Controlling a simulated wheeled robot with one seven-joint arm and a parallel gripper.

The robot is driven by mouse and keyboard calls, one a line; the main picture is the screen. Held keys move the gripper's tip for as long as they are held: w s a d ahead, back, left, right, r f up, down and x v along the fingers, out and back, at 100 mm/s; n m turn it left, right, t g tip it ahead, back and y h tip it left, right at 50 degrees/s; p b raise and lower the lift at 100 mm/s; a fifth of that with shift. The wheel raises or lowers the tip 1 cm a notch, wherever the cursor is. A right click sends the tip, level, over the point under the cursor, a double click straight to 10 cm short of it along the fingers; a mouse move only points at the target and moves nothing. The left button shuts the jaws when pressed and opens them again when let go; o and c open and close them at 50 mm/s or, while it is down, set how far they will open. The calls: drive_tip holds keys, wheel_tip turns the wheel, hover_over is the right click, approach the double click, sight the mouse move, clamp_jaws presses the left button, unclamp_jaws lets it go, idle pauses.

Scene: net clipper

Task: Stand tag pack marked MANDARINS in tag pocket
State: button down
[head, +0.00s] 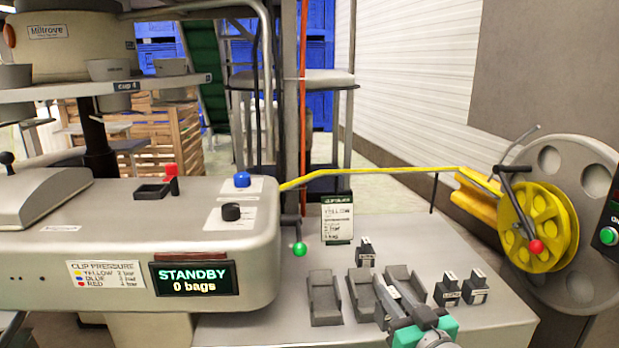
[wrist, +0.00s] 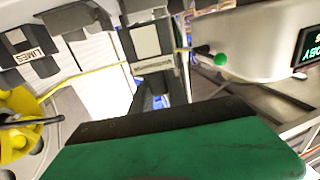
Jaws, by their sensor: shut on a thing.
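My gripper (head: 405,312), with green parts at its wrist end, is low over the front of the worktop, shut on a slim dark-and-pale thing that appears to be a tag pack. Its marking cannot be read. A green, dark-edged shape (wrist: 180,145) fills the lower wrist view. Three small dark packs with white labels stand on the worktop: one at the back (head: 365,253) and two at the right (head: 448,291) (head: 476,288). One pack in the wrist view reads LIMES (wrist: 30,56). A small black open holder (head: 154,190) on the machine may be the tag pocket; I cannot tell.
Grey sloped trays (head: 324,300) stand beside and behind my gripper. A card stand (head: 337,220) and a green-knobbed lever (head: 300,249) are behind them. The machine (head: 100,235) with its STANDBY screen is at left; a yellow reel (head: 540,225) is at right.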

drive_tip(key=shift+a+r+p, duration=0.5)
drive_tip(key=shift+a+p, duration=0.05)
drive_tip(key=shift+a, duration=0.05)
wheel_tip(320, 180, up, 15)
drive_tip(key=w+p, duration=0.2)
drive_tip(key=p, duration=2.5)
drive_tip(key=shift+w+f, duration=0.2)
drive_tip(key=shift+w, duration=0.2)
drive_tip(key=shift+d+f, duration=0.1)
